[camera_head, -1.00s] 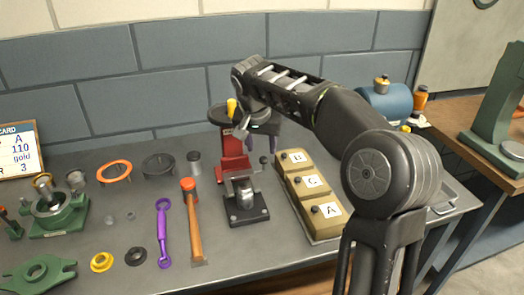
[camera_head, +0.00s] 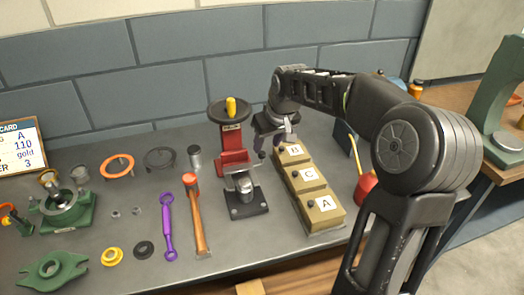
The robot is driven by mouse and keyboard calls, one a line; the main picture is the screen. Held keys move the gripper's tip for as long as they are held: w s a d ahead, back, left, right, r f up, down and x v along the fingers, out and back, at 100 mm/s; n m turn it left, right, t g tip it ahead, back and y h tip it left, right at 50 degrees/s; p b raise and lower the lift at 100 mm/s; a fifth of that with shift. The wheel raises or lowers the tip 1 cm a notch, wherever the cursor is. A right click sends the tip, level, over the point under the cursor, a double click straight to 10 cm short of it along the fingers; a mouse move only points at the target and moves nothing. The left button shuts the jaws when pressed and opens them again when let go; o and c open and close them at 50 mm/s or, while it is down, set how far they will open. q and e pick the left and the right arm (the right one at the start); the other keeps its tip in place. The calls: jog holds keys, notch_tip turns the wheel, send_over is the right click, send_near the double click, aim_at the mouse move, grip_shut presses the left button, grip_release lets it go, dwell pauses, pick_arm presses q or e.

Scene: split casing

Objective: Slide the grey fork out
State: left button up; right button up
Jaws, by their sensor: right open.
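A small fixture with a black base (camera_head: 247,209) stands mid-bench and holds a silver cylinder (camera_head: 246,187). A grey flat piece (camera_head: 236,169) sits at the top of this fixture. It may be the grey fork, but its shape is too small to tell. My right gripper (camera_head: 276,149) is open and empty. It hangs behind and to the right of the fixture, by the block marked B (camera_head: 294,153), apart from the grey piece. My left gripper is out of view.
A red press (camera_head: 232,143) with a dark wheel stands behind the fixture. Tan blocks marked C (camera_head: 308,174) and A (camera_head: 326,204) line its right side. A hammer (camera_head: 193,210) and a purple wrench (camera_head: 168,225) lie left. A green casing (camera_head: 65,213) stands farther left.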

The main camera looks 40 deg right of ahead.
aim_at(264, 154)
dwell(0.3)
jog(key=shift+p+x, duration=0.7)
jog(key=shift+x, duration=3.15)
jog(key=shift+c, duration=0.3)
grip_shut()
